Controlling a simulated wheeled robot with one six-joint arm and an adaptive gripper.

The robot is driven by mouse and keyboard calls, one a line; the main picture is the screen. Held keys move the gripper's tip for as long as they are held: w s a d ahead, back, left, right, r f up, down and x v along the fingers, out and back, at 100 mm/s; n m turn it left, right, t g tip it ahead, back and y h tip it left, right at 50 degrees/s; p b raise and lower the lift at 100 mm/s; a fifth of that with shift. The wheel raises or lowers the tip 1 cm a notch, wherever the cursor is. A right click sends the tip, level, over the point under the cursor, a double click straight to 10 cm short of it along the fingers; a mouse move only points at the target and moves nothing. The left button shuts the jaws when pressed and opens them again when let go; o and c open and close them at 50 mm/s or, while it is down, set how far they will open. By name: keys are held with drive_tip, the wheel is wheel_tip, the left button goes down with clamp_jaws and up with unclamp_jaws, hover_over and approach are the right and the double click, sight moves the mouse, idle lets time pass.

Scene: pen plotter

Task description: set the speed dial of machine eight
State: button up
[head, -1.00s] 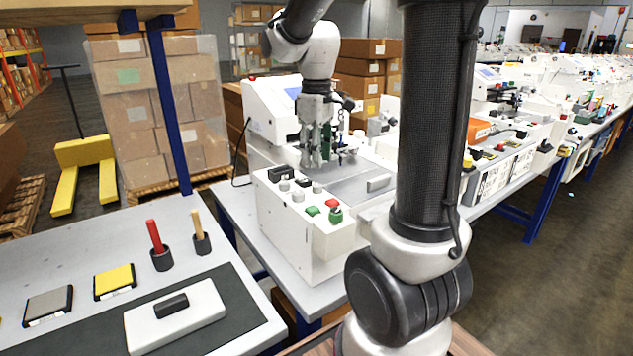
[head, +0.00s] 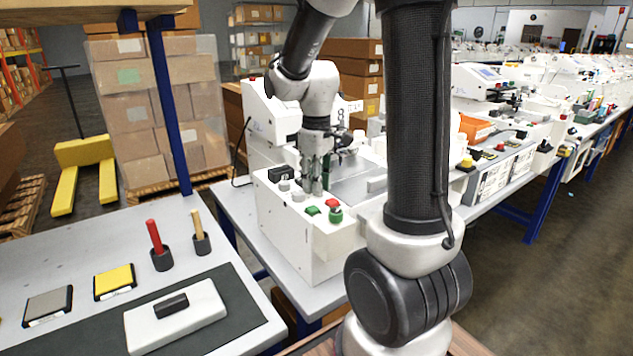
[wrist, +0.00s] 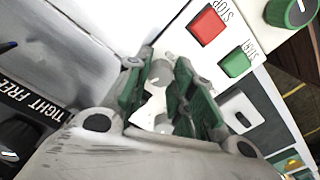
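The white machine (head: 290,235) in front of me has a panel with small grey knobs (head: 284,186), a red STOP button (wrist: 208,25), a green START button (wrist: 237,63) and a green knob (wrist: 290,10). My gripper (head: 314,188) points down at the panel among the grey knobs, left of the buttons in the head view. In the wrist view its green-padded fingers (wrist: 162,95) are apart. A pale round dial (wrist: 161,72) shows between them; I cannot tell whether they touch it. The gripper hides part of the panel.
A black TIGHT/FREE knob (wrist: 18,135) sits at the panel's other side. A grey table (head: 60,240) at left bears red and wooden sticks in holders, and yellow and grey pads. More machines line the bench at right. Stacked boxes (head: 150,110) stand behind.

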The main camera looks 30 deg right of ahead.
clamp_jaws()
drive_tip(key=shift+m, duration=0.4)
drive_tip(key=m, duration=0.8)
drive_tip(key=shift+w+r, duration=0.1)
drive_tip(key=o, duration=0.7)
unclamp_jaws()
drive_tip(key=shift+c, duration=0.2)
